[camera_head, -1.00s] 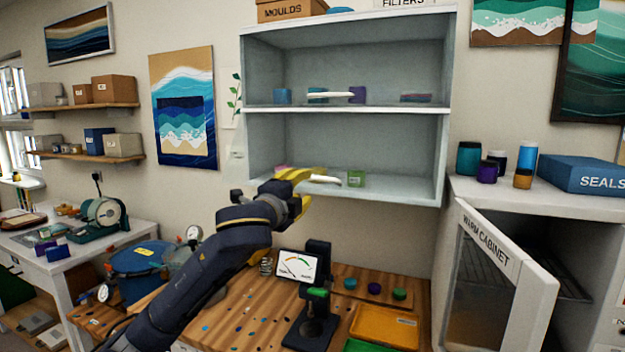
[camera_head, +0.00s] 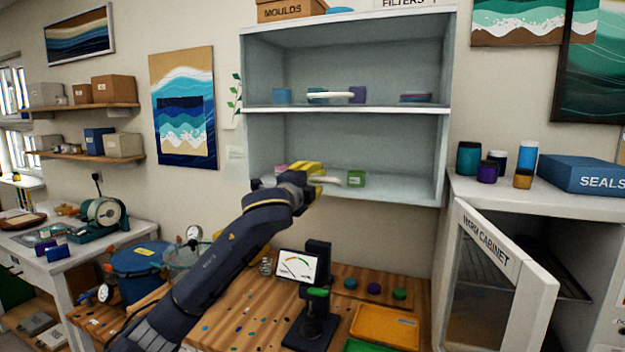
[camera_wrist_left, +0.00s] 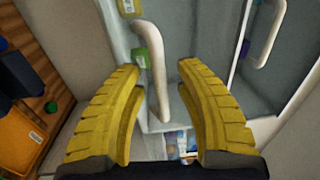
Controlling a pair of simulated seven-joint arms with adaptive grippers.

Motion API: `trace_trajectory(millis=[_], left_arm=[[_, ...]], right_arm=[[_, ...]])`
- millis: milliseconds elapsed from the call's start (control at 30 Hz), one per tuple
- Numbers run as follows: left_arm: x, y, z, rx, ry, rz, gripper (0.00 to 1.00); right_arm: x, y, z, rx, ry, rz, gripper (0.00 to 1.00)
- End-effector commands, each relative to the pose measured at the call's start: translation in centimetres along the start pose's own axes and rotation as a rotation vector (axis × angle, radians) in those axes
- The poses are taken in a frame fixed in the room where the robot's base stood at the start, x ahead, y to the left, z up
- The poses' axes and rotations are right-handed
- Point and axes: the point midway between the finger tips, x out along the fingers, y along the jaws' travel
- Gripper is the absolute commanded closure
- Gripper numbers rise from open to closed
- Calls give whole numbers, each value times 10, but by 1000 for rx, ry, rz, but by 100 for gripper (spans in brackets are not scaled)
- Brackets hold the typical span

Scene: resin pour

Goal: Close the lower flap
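The wall cabinet (camera_head: 345,150) has two compartments with open fronts in the head view. A white bar handle (camera_head: 330,181) shows at the lower compartment, partly hidden by my left gripper (camera_head: 312,170). I take this handle as the lower flap's; the flap panel itself is hard to make out. In the left wrist view the handle (camera_wrist_left: 152,85) lies between the two yellow fingers of my left gripper (camera_wrist_left: 160,70). The fingers are spread, with gaps to the handle on both sides. My right gripper is in neither view.
A second white handle (camera_head: 330,95) is at the upper compartment. A green box (camera_head: 356,179) sits beside the lower handle. The warm cabinet's door (camera_head: 490,270) stands open at right.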

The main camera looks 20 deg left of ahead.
Motion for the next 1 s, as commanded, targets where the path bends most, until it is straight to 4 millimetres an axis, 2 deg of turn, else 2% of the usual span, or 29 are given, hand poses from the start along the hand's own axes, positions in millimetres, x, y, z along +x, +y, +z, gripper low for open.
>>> trace_trajectory(millis=[33,333,767,1000], left_arm=[[0,0,0,0,0,0,66],[0,0,0,0,0,0,100],[0,1,0,0,0,-1,100],[8,11,5,1,-8,-48,100]], right_arm=[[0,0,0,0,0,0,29],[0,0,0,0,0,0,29],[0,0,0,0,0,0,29],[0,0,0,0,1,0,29]])
